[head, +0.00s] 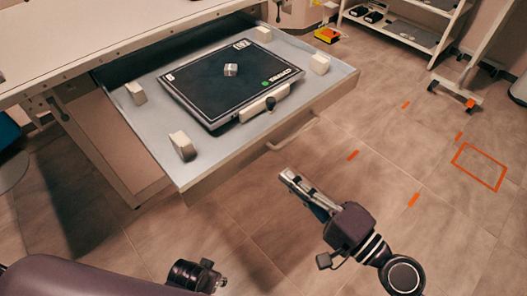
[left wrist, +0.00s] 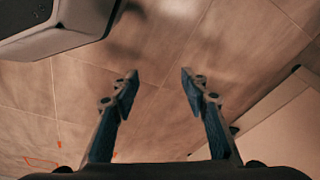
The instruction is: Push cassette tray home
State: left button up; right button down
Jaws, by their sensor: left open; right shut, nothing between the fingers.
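The cassette tray (head: 222,150) is a pale grey drawer, pulled out from under the white table. A black cassette (head: 215,95) lies flat in it between white corner blocks, with a small silver block (head: 230,70) on top. A bar handle (head: 292,133) runs along the tray's front face. My right gripper (head: 287,177) is shut and empty, in front of and below the handle, apart from the tray in the picture. My left gripper (left wrist: 158,82) is open and empty over the floor in the left wrist view; its fingers are not clear in the head view.
The white table (head: 90,35) stands above the tray at the left. A wheeled shelf (head: 410,35) stands at the back right, with a yellow-and-red item (head: 327,35) on the floor near it. Orange floor marks lie at the right. The floor in front of the tray is clear.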

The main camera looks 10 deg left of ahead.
aim_at(255, 149)
jog(key=p+x, duration=0.1)
jog(key=x, duration=0.6)
jog(key=shift+w+a, duration=0.1)
jog(key=shift+a, duration=0.05)
pick_arm(q)
jog(key=shift+s+a+f, duration=0.1)
jog(key=shift+s+f, duration=0.3)
jog(key=shift+f, duration=0.25)
jog(key=shift+s+f, duration=0.35)
jog(key=shift+f, duration=0.35)
jog(key=shift+s+a+f, duration=0.1)
jog(key=shift+s+f, duration=0.3)
jog(key=shift+f, duration=0.25)
pick_arm(e)
jog(key=shift+w+a, duration=0.4)
jog(key=shift+a, duration=0.05)
jog(key=shift+w+a, duration=0.1)
